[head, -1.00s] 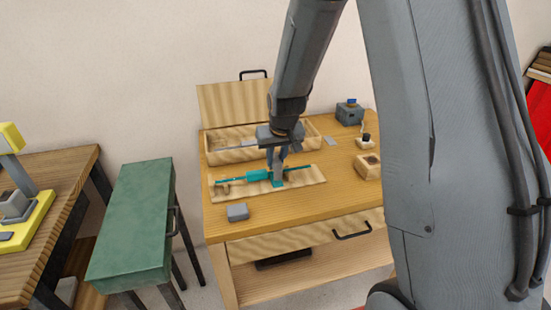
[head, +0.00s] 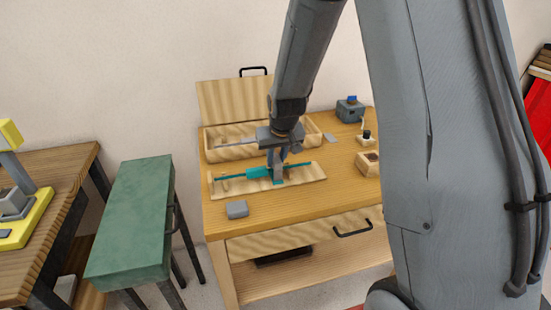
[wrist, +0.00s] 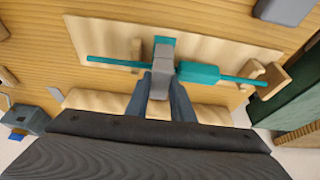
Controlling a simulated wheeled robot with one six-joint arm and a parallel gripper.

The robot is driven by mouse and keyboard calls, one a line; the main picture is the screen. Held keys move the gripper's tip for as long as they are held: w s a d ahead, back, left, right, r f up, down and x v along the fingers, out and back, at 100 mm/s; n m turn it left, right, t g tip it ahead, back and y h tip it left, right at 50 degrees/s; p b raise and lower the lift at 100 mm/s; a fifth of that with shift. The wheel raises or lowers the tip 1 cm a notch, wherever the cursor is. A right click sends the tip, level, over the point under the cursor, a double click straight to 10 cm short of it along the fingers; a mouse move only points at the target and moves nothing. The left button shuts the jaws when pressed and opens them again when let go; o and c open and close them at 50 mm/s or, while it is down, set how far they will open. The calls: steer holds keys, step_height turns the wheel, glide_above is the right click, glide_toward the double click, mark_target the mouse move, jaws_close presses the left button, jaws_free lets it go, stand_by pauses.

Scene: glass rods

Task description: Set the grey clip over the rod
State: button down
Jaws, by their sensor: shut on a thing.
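The thin teal rod (head: 298,164) lies across a wooden holder board (head: 312,178). It carries a thicker teal sleeve (wrist: 198,73). In the wrist view the rod (wrist: 110,62) runs from left to right, near wooden posts. My gripper (wrist: 162,82) is shut on the grey clip (wrist: 161,68). The clip is at the rod's middle, just left of the sleeve, and covers part of the rod. A teal piece (wrist: 164,42) shows beyond the clip. I cannot tell whether the clip touches the rod.
A grey block (head: 237,209) lies at the table's front left. An open wooden box (head: 218,155) stands behind the board. A small wooden block (head: 367,163) and a blue-grey device (head: 349,110) are on the right. The table's front is mostly clear.

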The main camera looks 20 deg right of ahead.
steer(key=shift+r, duration=0.1)
stand_by(0.3)
steer(key=shift+r+p, duration=0.4)
steer(key=shift+p, duration=0.05)
steer(key=shift+r+p, duration=0.2)
steer(key=shift+p, duration=0.1)
stand_by(0.5)
steer(key=shift+f+b, duration=0.45)
steer(key=shift+f, duration=0.4)
stand_by(0.4)
steer(key=c, duration=1.8)
jaws_free()
steer(key=shift+r, duration=0.1)
steer(key=p+v, duration=0.8)
steer(key=v, duration=0.3)
